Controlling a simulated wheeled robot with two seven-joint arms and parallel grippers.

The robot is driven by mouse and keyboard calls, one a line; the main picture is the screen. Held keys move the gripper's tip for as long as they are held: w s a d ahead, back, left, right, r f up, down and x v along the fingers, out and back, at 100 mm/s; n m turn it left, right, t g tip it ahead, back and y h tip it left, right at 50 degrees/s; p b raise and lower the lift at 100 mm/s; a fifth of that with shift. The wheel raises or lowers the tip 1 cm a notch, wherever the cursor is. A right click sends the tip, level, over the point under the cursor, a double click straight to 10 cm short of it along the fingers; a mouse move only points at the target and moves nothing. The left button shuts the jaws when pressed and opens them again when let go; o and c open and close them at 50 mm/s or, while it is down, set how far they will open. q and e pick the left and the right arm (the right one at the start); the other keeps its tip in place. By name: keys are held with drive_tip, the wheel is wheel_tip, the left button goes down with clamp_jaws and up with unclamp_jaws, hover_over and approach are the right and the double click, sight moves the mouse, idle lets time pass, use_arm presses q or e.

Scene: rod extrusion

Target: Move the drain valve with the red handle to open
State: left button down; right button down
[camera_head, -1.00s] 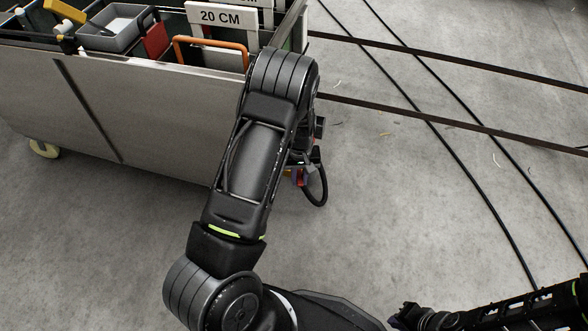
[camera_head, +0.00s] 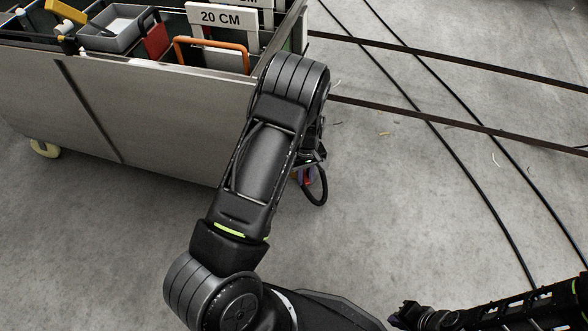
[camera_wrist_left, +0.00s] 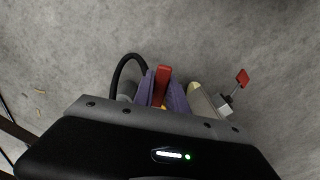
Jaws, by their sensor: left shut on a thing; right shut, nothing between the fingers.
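A red handle (camera_wrist_left: 163,74) stands between the two purple finger pads of my left gripper (camera_wrist_left: 161,92) in the left wrist view. The gripper is shut on it. A little yellow shows below the handle. In the head view, my left arm hides most of this gripper; only a bit of red and purple (camera_head: 309,176) shows beside the arm, near the cart's right end. A second red handle (camera_wrist_left: 242,77) on a small grey fitting stands to the right in the wrist view, apart from the gripper. The valve bodies are mostly hidden. My right gripper (camera_head: 402,315) is shut and empty at the lower right.
A grey cart (camera_head: 160,120) with bins, tools and a "20 CM" sign (camera_head: 221,18) fills the upper left. A black hose (camera_wrist_left: 117,72) curves beside the gripped handle. Dark cables (camera_head: 440,122) cross the concrete floor at right. The middle floor is clear.

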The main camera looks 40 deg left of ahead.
use_arm(q)
drive_tip(key=shift+w+d+n, duration=0.2)
drive_tip(key=shift+w+n, duration=0.1)
drive_tip(key=shift+n, duration=0.2)
drive_tip(key=shift+w+d+n, duration=0.2)
drive_tip(key=shift+w+n, duration=0.3)
drive_tip(key=shift+n, duration=0.5)
drive_tip(key=shift+w+d+n, duration=0.15)
drive_tip(key=shift+w+n, duration=0.4)
drive_tip(key=shift+n, duration=0.45)
